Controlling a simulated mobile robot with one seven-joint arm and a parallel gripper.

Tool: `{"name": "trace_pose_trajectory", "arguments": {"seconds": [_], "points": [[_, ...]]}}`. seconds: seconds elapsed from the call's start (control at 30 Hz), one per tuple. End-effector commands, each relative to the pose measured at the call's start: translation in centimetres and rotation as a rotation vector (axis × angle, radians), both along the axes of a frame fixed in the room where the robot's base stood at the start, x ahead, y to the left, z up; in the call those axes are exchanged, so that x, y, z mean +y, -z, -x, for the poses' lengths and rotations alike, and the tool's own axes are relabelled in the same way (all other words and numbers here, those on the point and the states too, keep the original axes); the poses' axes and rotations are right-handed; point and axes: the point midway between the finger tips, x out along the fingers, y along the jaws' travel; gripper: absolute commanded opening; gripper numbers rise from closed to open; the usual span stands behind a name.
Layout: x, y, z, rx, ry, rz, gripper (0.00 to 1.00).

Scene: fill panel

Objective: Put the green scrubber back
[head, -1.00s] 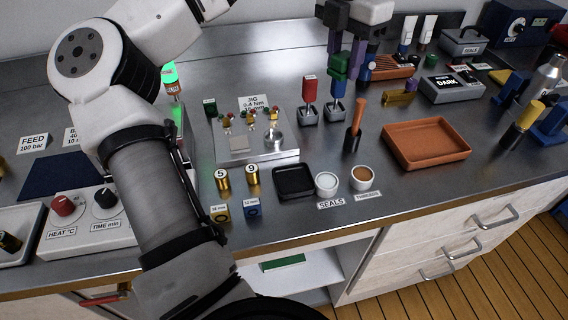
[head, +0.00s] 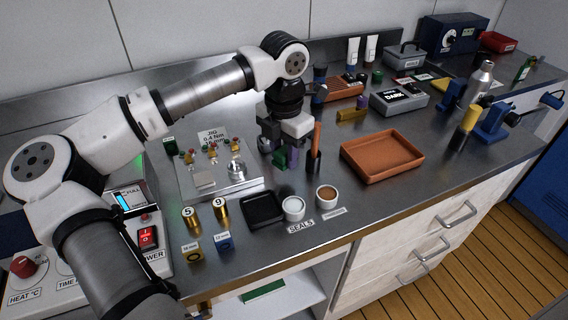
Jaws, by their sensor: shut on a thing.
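My gripper (head: 283,150) is over the middle of the bench, pointing down between the jig plate and the orange-handled tool. The holders with a red and a blue handle, seen here earlier, are hidden behind my gripper. I cannot tell whether the scrubber touches a holder or the bench.
The orange-handled tool (head: 316,138) stands upright close to the gripper's right. The jig plate (head: 216,183) with small clamps is at its left. A black tray (head: 262,208) and two white cups (head: 293,208) lie in front. A terracotta tray (head: 382,168) is to the right.

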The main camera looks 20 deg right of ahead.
Motion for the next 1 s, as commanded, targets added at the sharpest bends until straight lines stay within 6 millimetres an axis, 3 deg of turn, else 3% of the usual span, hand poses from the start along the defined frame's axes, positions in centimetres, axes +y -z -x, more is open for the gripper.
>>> {"name": "trace_pose_trajectory", "arguments": {"seconds": [0.33, 0.73, 0.77, 0.9, 1.0], "points": [[0.0, 4.0, 0.1, 0.002, 0.001, 0.001, 0.10], [0.0, 4.8, 0.0, 0.000, 0.000, 0.001, 0.10], [0.0, 4.8, 0.0, 0.000, 0.000, 0.001, 0.33], [0.0, 4.6, 0.0, 0.000, 0.000, 0.001, 0.51], [0.0, 4.6, 0.0, 0.000, 0.000, 0.001, 0.54]]}}
